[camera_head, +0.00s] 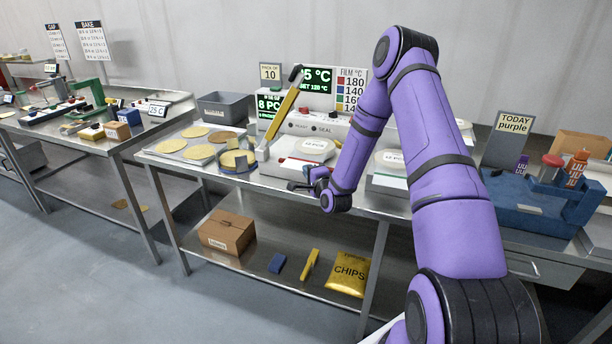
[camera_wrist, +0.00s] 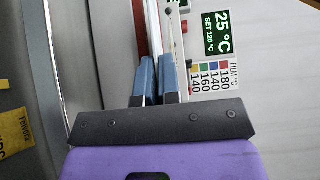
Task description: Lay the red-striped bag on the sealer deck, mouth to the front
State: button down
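The red-striped bag (camera_head: 314,145), pale with an oval label, lies at the front of the sealer (camera_head: 325,124) in the head view. Its red stripe (camera_wrist: 139,28) shows beside my fingertips in the wrist view. My gripper (camera_head: 293,186) is low at the table's front edge, just in front of the bag. In the wrist view my blue fingers (camera_wrist: 158,62) stand close together with a narrow gap. I cannot tell whether they pinch the bag's edge. The sealer's yellow lever (camera_head: 283,115) is raised. My arm hides part of the sealer's right side.
A green-striped bag (camera_head: 392,158) lies to the right, behind my arm. A tray of round chips (camera_head: 198,144) and a grey bin (camera_head: 224,106) stand to the left. A blue machine (camera_head: 535,197) stands at the right. A carton (camera_head: 227,232) and a gold chip bag (camera_head: 348,272) lie on the lower shelf.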

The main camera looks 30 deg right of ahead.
jog(key=shift+w+d, duration=0.9)
jog(key=shift+d, duration=0.3)
jog(key=shift+w+d+f, duration=0.1)
jog(key=shift+f, duration=0.7)
jog(key=c, duration=1.2)
grip_release()
jog(key=shift+c, duration=0.2)
jog(key=s+a, duration=0.1)
jog(key=s, duration=0.9)
jog(key=shift+s, duration=0.4)
